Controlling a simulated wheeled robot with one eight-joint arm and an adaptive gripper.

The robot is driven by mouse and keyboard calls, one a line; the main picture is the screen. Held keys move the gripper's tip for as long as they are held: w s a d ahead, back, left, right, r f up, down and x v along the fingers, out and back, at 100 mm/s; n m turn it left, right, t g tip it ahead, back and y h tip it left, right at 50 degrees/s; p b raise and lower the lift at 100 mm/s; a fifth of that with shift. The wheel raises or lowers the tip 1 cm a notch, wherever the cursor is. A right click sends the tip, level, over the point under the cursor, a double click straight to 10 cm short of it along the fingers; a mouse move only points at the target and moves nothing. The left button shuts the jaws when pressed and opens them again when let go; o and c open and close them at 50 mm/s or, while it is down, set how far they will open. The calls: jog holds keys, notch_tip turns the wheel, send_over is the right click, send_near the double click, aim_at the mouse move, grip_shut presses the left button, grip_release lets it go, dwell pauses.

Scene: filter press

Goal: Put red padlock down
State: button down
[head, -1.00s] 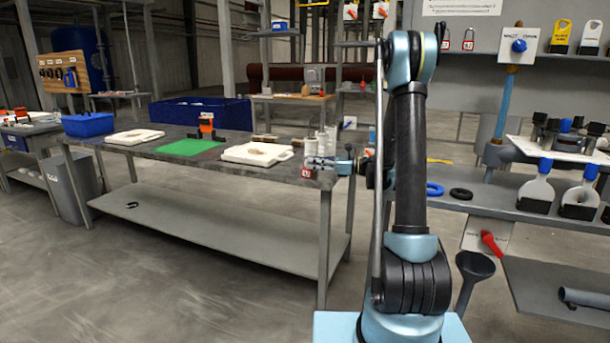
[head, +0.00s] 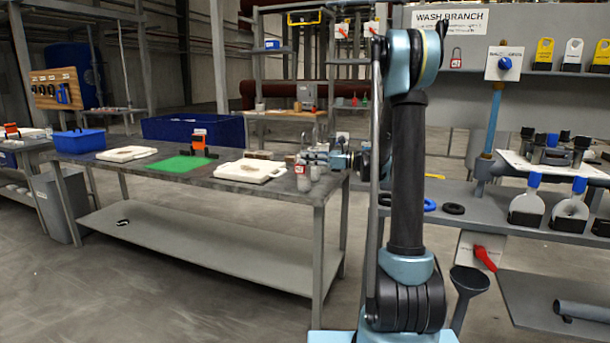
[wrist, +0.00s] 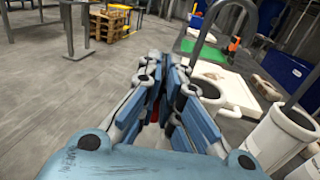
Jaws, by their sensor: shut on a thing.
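My gripper (head: 301,160) is at the right end of the long grey workbench (head: 225,184). It is shut on the red padlock (head: 303,182), which hangs below the fingers near the bench's right front corner. I cannot tell whether the padlock touches the bench. In the wrist view, my gripper's blue fingers (wrist: 170,92) are close together, with a little red showing between them. Most of the padlock is hidden there. A grey metal hoop rises beyond the fingers; I cannot tell what it belongs to.
White cylinders (wrist: 284,136) stand close to the right of my gripper in the wrist view. The bench also bears a white tray (head: 262,178), a green mat (head: 182,163) and a blue bin (head: 78,141).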

notch_tip(320, 180, up, 19)
dwell(0.4)
jog(key=shift+d+r, duration=0.1)
